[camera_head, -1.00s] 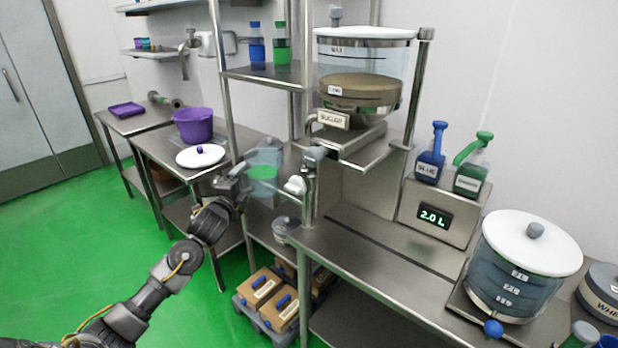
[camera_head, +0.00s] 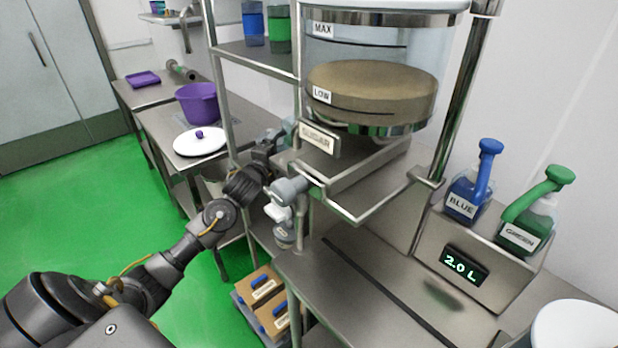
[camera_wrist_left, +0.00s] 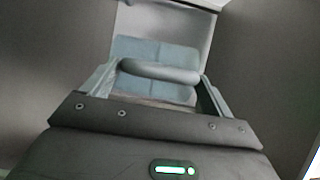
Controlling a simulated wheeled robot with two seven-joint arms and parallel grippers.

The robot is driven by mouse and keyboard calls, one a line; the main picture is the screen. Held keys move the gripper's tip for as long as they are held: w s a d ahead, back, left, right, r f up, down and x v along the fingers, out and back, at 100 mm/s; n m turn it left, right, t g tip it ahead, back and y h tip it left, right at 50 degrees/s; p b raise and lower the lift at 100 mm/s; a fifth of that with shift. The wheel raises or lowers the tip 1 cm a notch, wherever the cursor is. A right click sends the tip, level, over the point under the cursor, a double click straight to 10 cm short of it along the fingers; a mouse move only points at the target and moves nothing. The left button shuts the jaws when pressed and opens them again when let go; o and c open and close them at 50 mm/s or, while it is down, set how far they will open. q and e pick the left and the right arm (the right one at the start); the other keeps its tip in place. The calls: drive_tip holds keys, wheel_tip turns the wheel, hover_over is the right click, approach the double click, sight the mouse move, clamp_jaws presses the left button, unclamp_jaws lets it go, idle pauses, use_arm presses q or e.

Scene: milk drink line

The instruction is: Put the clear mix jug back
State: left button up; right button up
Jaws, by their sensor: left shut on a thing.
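The clear mix jug (camera_wrist_left: 150,52) shows in the left wrist view as a pale blue see-through body with a grey handle bar (camera_wrist_left: 160,71) between my fingers. My left gripper (camera_head: 272,140) is shut on this handle. In the head view the gripper is beyond the sugar dispenser's front post. The jug is mostly hidden there; only a pale sliver (camera_head: 288,130) shows beside the post. I cannot tell whether the jug touches a surface. My right gripper is out of view.
The sugar dispenser (camera_head: 370,95) and its metal frame stand close right of my left gripper. A shelf (camera_head: 255,60) holds blue and green bottles. A purple bucket (camera_head: 197,103) and a white lid (camera_head: 200,143) are on the left table.

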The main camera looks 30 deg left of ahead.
use_arm(q)
drive_tip(key=f, duration=0.3)
drive_tip(key=f+p, duration=0.1)
drive_tip(key=f, duration=0.4)
drive_tip(key=shift+s+d+f+p, duration=0.15)
drive_tip(key=shift+d+f+p, duration=0.15)
drive_tip(key=shift+f, duration=0.1)
drive_tip(key=shift+s+a+f, duration=0.1)
drive_tip(key=shift+f, duration=0.2)
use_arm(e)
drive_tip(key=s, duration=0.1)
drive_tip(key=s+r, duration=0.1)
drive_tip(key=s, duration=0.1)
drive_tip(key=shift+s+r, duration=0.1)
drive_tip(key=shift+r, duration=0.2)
use_arm(q)
drive_tip(key=shift+f, duration=0.1)
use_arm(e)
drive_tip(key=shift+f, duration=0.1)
use_arm(q)
drive_tip(key=o, duration=1.3)
drive_tip(key=shift+f, duration=0.1)
drive_tip(key=shift+o, duration=0.2)
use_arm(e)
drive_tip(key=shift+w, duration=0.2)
